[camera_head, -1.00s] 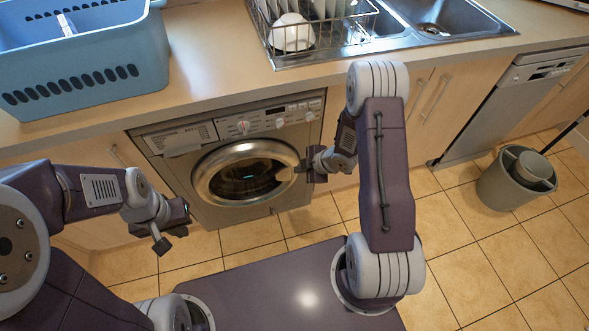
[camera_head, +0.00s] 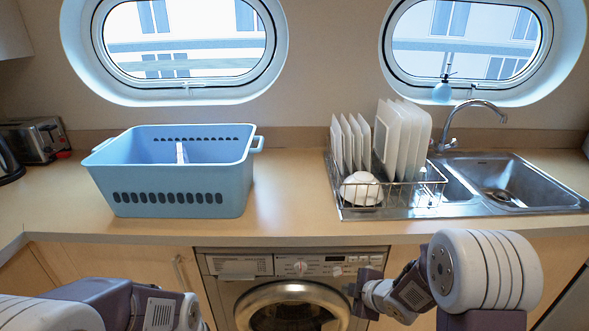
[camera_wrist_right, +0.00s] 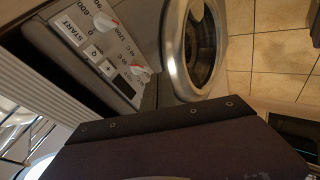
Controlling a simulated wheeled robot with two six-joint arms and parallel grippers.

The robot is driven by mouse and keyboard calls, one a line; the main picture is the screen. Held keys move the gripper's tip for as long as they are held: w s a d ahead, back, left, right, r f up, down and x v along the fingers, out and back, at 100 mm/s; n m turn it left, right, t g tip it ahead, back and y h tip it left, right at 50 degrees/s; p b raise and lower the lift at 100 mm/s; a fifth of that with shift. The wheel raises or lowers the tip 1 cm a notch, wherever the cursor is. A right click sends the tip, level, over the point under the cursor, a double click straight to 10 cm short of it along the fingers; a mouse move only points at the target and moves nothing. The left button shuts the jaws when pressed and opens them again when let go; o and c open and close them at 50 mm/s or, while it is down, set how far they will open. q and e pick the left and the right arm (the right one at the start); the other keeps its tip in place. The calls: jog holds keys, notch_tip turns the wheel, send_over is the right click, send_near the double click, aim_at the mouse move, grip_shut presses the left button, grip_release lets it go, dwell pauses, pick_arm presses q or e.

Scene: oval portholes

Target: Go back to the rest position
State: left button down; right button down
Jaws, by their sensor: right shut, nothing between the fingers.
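My right gripper (camera_head: 365,291) is in front of the washing machine (camera_head: 228,268), at the right side of its round door (camera_head: 292,292). It is shut with nothing between its fingers; whether it touches the machine I cannot tell. The door looks closed in the head view, where its lower part is cut off. In the right wrist view the door ring (camera_wrist_right: 180,52) and the control panel (camera_wrist_right: 100,48) show close by, behind a dark part of my own arm. Of my left arm only links show at the lower left; its gripper is out of view.
Above the machine runs a counter (camera_head: 290,215) with a blue basket (camera_head: 180,190), a dish rack (camera_head: 385,212) holding plates and a white bowl (camera_head: 362,188), and a sink (camera_head: 512,185). A toaster (camera_head: 38,140) stands at the far left. Tiled floor (camera_wrist_right: 270,45) shows in the wrist view.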

jog(key=s+d+r+m+g+h, duration=0.2)
jog(key=s+m+g, duration=0.5)
jog(key=s+m, duration=1.15)
notch_tip(320, 180, up, 11)
jog(key=n+h+p, duration=0.1)
jog(key=n+p, duration=0.1)
jog(key=p, duration=1)
jog(key=shift+s+p, duration=0.4)
jog(key=shift+s, duration=0.05)
